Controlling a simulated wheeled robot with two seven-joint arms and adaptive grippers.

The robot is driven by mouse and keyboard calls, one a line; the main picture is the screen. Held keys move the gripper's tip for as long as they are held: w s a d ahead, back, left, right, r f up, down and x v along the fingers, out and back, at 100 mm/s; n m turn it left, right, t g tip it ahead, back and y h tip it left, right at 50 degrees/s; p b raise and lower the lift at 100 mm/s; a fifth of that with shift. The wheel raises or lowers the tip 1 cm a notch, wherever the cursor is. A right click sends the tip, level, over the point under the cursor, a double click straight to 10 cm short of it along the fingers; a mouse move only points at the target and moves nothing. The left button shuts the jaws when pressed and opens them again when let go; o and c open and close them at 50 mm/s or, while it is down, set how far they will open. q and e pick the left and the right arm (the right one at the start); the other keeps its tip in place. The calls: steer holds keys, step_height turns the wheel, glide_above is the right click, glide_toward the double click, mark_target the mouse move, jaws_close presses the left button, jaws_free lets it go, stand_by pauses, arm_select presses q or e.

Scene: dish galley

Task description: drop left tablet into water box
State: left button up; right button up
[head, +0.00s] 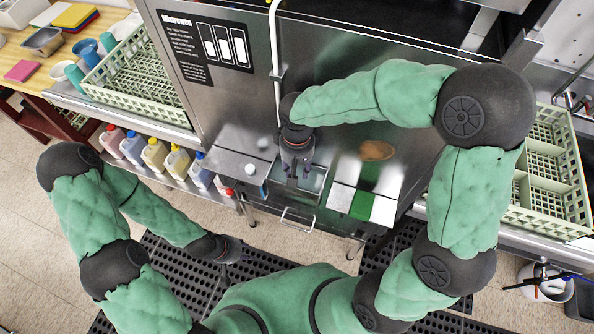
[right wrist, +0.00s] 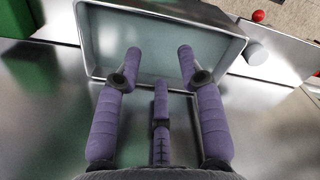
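A small white tablet (head: 250,168) stands on the steel shelf left of the water box. It also shows in the right wrist view (right wrist: 257,53), just beyond the box's rim. A second small pale spot (head: 263,142) lies behind it; I cannot tell what it is. The water box (head: 312,182) is an open metal tray, also large in the right wrist view (right wrist: 225,88), with no tablet visible inside. My right gripper (head: 298,172) is over the box, its purple fingers (right wrist: 160,70) spread and empty. My left gripper (head: 232,249) hangs low over the floor mat; its fingers are unclear.
A green and white panel (head: 362,205) lies right of the box. Several bottles with coloured caps (head: 155,155) stand on a low shelf at left. Dish racks stand at left (head: 135,78) and right (head: 560,165). A steel machine (head: 230,90) rises behind.

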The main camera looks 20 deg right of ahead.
step_height(320, 180, up, 9)
steer(key=p, duration=0.1)
steer(key=shift+f, duration=0.15)
stand_by(0.6)
